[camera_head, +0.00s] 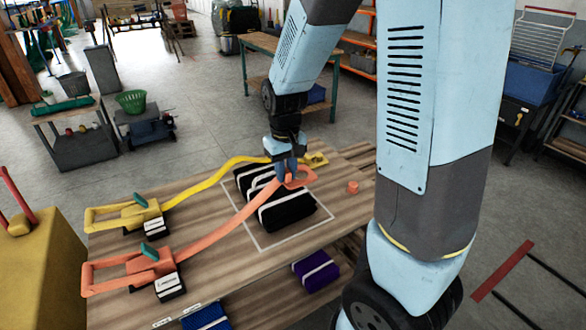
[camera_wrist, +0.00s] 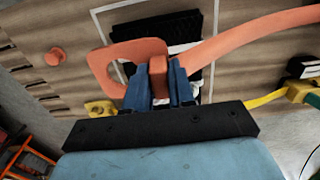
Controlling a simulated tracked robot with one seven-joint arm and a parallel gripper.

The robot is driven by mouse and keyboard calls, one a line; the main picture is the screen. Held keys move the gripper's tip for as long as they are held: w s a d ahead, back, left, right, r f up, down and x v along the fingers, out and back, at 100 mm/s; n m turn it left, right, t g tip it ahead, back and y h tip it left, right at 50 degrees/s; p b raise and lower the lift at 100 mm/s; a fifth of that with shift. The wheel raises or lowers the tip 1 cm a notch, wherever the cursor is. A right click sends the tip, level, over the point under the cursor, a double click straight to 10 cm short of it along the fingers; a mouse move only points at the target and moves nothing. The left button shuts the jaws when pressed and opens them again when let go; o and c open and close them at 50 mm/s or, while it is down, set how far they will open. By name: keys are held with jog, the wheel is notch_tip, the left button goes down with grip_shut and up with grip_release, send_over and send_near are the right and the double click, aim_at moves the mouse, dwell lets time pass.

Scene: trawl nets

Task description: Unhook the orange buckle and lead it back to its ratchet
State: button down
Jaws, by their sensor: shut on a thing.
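My gripper (camera_head: 287,171) is shut on the orange buckle (camera_head: 303,180), over the black bundle. In the wrist view the blue fingers (camera_wrist: 158,72) pinch the narrow end of the buckle, and its open loop (camera_wrist: 113,62) sticks out to the left. The orange strap (camera_head: 225,226) runs from the buckle to the orange ratchet (camera_head: 150,268) at the table's near left. The orange peg (camera_head: 353,187) stands bare on the right, apart from the buckle; it also shows in the wrist view (camera_wrist: 56,57).
The black bundle (camera_head: 290,215) with white bands lies inside a white outline on the wooden table. A yellow strap (camera_head: 205,181) runs behind it from the yellow ratchet (camera_head: 138,215) to a yellow fitting (camera_head: 315,159). A purple bundle (camera_head: 316,271) lies lower, at the front.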

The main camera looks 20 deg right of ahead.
jog(key=s+a, duration=0.3)
jog(key=a, duration=0.9)
jog(key=s+a, duration=0.3)
jog(key=a, duration=0.8)
jog(key=shift+w+f, duration=0.15)
jog(key=shift+f, duration=3.45)
jog(key=shift+w+f, duration=0.1)
jog(key=shift+f, duration=3.5)
jog(key=c, duration=0.9)
grip_release()
